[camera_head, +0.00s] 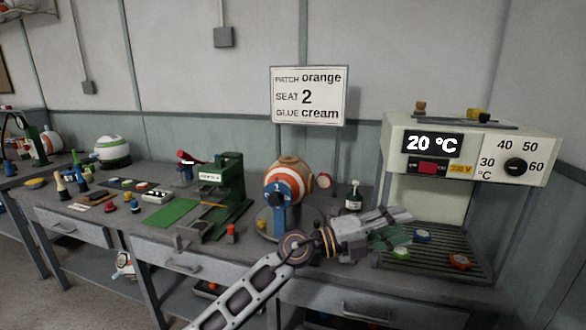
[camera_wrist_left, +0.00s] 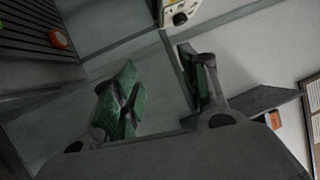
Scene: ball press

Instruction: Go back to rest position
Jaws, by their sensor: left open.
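My left gripper (camera_head: 401,228) reaches in from the lower left over the bench, in front of the heating unit (camera_head: 520,150). Its fingers have green pads and nothing shows between them. In the left wrist view the same gripper (camera_wrist_left: 158,78) has its two green-padded fingers spread well apart, with the unit's slatted rack at upper left. My right gripper is in neither view. The orange and white ball (camera_head: 290,175) sits in a blue holder on a round base left of my gripper, clear of it. A sign (camera_head: 308,96) reads patch orange, seat 2, glue cream.
The heating unit shows 20 °C, with a blue-topped disc (camera_head: 423,236) and a red one (camera_head: 459,261) on its rack. A small bottle (camera_head: 354,196) stands behind my gripper. A green press (camera_head: 228,196), a green mat (camera_head: 170,213) and small tools stand farther left.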

